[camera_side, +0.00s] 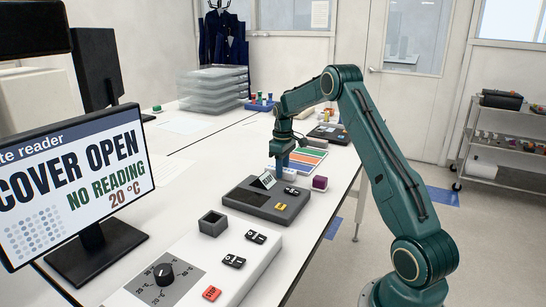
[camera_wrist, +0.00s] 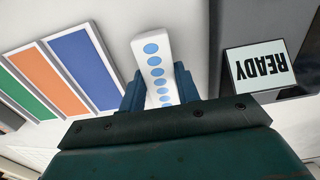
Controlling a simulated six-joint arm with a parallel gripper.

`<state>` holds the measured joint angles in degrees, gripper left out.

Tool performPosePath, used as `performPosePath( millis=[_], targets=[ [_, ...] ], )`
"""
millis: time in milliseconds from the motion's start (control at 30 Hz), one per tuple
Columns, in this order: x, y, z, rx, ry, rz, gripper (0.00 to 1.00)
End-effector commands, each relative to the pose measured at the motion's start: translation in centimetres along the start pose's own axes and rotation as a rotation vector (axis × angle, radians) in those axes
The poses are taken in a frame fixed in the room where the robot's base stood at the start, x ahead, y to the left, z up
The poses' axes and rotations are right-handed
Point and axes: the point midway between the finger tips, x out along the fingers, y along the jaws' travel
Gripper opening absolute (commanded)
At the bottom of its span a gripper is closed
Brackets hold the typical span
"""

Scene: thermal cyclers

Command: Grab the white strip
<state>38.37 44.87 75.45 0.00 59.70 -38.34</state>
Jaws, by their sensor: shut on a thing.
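The white strip (camera_wrist: 153,47) has a row of blue round spots on its top. In the wrist view it stands between the two fingers of my gripper (camera_wrist: 160,80), which is shut on it. In the side view my gripper (camera_side: 281,167) points down just behind the dark device, and a white piece (camera_side: 290,174) shows beside its fingers. I cannot tell whether the strip touches the table. The fingers hide part of it.
A dark device (camera_side: 262,202) with a raised READY screen (camera_wrist: 262,64) stands close by. Panels in blue (camera_wrist: 83,67), orange and green lie on the other side. A purple block (camera_side: 320,183) is to the right. A white console (camera_side: 212,262) with buttons and a monitor (camera_side: 75,185) are nearer the side camera.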

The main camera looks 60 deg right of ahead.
Motion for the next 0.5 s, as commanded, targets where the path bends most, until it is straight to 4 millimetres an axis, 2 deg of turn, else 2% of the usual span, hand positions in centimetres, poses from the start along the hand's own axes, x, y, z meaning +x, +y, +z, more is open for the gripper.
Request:
performPosePath(
  millis=[267, 500],
  targets=[
    [-4.0, 0.1, -0.1, 0.0, 0.004, 0.003, 0.09],
    [-9.2, 0.1, -0.1, 0.0, 0.005, 0.004, 0.09]
  ],
)
